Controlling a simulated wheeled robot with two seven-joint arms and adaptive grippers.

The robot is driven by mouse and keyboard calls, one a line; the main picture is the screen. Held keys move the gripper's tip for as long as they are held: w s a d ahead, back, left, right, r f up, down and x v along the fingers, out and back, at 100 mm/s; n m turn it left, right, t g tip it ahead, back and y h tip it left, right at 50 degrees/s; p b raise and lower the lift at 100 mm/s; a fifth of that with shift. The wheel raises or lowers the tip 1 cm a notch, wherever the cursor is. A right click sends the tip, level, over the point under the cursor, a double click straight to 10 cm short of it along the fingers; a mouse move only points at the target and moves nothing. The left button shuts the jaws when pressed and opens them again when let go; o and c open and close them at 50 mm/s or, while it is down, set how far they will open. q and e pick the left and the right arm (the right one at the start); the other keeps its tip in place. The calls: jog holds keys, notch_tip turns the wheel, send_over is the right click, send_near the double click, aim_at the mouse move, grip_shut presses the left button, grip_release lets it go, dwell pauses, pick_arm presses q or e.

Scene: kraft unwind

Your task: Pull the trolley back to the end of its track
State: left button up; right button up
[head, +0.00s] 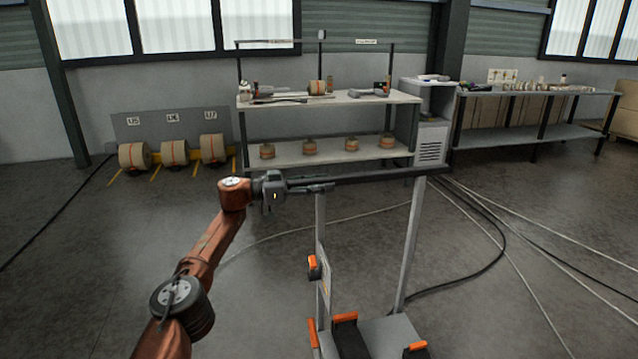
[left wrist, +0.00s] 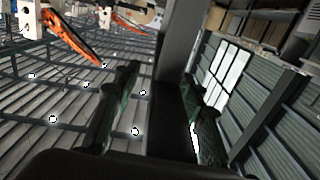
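The trolley stands in the middle foreground of the head view. It has two grey posts (head: 410,245), a black handle bar (head: 385,175) across their tops and a low grey base (head: 385,335) with orange-tipped black blocks. My left gripper (head: 315,187) is at the left end of the handle bar. In the left wrist view its two dark green fingers (left wrist: 160,72) stand apart, one on each side of the dark bar (left wrist: 172,115). A gap shows between the left finger and the bar. The track cannot be made out. My right gripper is out of view.
A workbench (head: 330,98) with rolls and tools stands behind the trolley, and another bench (head: 545,95) is at the right. A rack with several rolls (head: 173,152) is at the back left. Cables (head: 500,245) lie on the floor at right. The left floor is mostly open.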

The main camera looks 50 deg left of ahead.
pick_arm(q)
jog(key=shift+s+a+r, duration=0.1)
jog(key=shift+s+a, duration=0.05)
jog(key=shift+s, duration=0.05)
jog(key=shift+v, duration=0.95)
jog(key=v, duration=0.9)
jog(key=shift+s, duration=0.3)
jog(key=shift+a, duration=0.15)
